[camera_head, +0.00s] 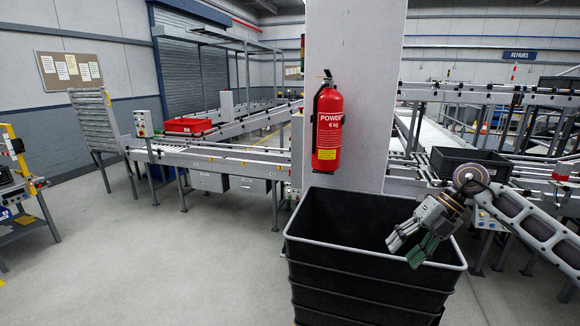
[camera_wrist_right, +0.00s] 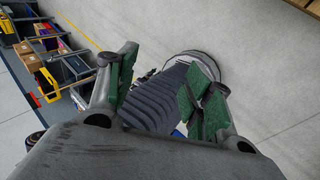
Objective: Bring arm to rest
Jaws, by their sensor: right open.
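My right gripper (camera_head: 407,249) reaches in from the right in the head view, with its fingers over the stack of black crates (camera_head: 375,277). Its jaws are open and I see nothing between them. In the right wrist view the two green-padded fingers (camera_wrist_right: 160,85) stand apart, with a dark ribbed shape behind them that I cannot name for certain. My left gripper does not show in either view.
A red fire extinguisher (camera_head: 327,125) hangs on the pale pillar (camera_head: 355,60) behind the crates. Conveyors run behind, carrying a red bin (camera_head: 188,125) and a dark tote (camera_head: 462,160). The floor (camera_head: 130,255) at the left is clear.

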